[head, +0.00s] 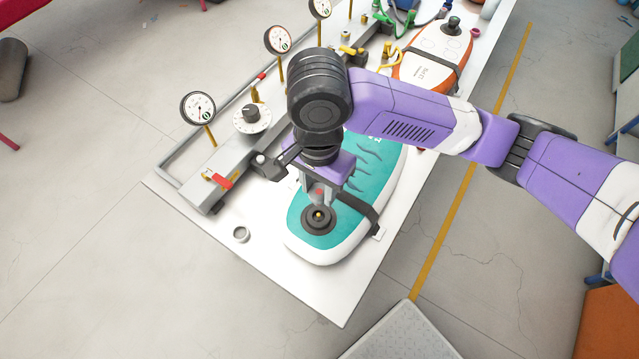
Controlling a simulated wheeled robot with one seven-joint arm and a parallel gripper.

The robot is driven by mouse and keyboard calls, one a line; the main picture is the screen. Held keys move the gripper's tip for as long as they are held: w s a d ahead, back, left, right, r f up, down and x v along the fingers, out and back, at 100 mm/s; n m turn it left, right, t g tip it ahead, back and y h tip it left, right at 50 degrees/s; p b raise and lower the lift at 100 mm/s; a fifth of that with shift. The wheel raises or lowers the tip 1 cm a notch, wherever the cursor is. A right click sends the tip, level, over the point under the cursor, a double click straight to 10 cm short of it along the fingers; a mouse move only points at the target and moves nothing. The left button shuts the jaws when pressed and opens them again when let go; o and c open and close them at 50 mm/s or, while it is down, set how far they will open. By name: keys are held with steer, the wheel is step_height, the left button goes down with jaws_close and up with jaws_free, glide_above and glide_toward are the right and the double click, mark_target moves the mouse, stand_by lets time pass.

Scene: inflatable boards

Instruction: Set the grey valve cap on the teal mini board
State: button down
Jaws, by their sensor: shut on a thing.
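The teal mini board (372,168) lies on the white table, with white sides and a black strap across it. Its round black valve (319,218) with a brass centre is at the near end and shows uncovered. My gripper (320,194) points down just above and behind this valve. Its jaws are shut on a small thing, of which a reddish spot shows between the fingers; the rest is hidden. A small grey round cap (241,234), looking hollow on top, sits on the table to the left of the board, apart from my gripper.
A grey rail with a red-handled valve (217,180), a dial knob (251,115) and several gauges (198,108) runs along the table's left side. An orange and white board (432,62) lies farther back. The near table corner is clear.

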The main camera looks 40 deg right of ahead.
steer(key=b, duration=0.4)
glide_above(318, 215)
steer(key=shift+f, duration=2.9)
steer(key=shift+p, duration=0.95)
steer(key=shift+f+b, duration=1.05)
steer(key=shift+f, duration=0.4)
steer(key=c, duration=0.9)
jaws_free()
steer(key=shift+o, duration=0.2)
steer(key=shift+r, duration=0.1)
steer(key=shift+r+p, duration=1.2)
steer(key=shift+r, duration=2.65)
